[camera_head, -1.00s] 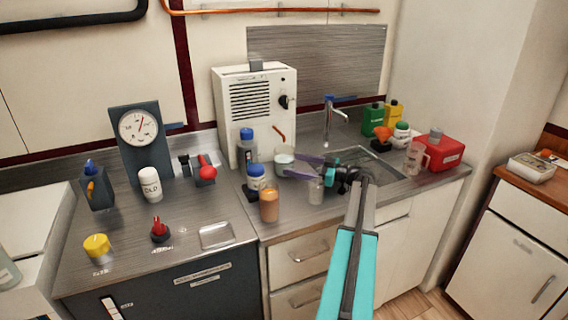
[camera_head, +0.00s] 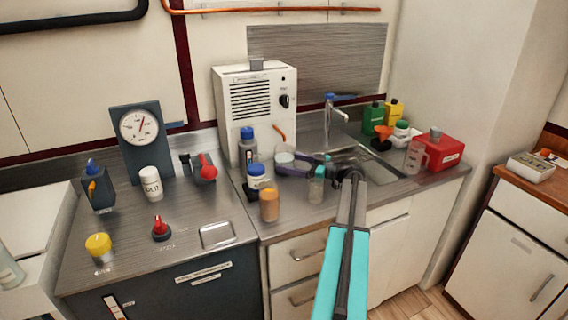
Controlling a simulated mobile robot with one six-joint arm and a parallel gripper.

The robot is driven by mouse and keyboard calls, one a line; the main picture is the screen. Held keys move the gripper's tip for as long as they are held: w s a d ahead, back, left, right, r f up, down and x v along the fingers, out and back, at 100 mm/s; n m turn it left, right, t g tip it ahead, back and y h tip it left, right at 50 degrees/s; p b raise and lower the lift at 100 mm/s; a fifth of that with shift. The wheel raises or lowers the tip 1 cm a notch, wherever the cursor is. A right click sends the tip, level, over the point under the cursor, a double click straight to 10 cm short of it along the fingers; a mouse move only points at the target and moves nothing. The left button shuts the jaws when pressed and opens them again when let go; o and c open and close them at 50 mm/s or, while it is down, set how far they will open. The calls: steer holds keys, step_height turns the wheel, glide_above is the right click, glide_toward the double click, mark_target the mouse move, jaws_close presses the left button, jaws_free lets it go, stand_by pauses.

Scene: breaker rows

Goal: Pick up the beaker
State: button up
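A small clear beaker (camera_head: 284,160) with a pale rim stands on the steel counter in front of the white dispenser machine, below its orange lever. My gripper (camera_head: 290,166) reaches in from the right at counter height, with its purple fingers spread apart at the beaker. One finger shows on the near side, low in front of the beaker; the other is at its far right side. The fingers partly hide the beaker's lower part. I cannot tell whether they touch it. The beaker looks upright on the counter.
A white-and-blue jar (camera_head: 257,177), an orange-brown jar (camera_head: 269,205) and a clear bottle (camera_head: 316,187) stand close around the gripper. The white machine (camera_head: 256,110) is just behind. The sink (camera_head: 378,170) and a clear jug (camera_head: 415,157) are to the right.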

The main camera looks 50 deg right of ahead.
steer(key=c, duration=0.9)
steer(key=shift+r, duration=0.3)
steer(key=shift+c, duration=0.2)
steer(key=shift+r, duration=0.3)
steer(key=shift+b+v, duration=0.9)
steer(key=shift+v, duration=3.05)
step_height(320, 180, up, 14)
steer(key=b, duration=0.1)
steer(key=shift+f, duration=0.2)
steer(key=shift+r, duration=0.15)
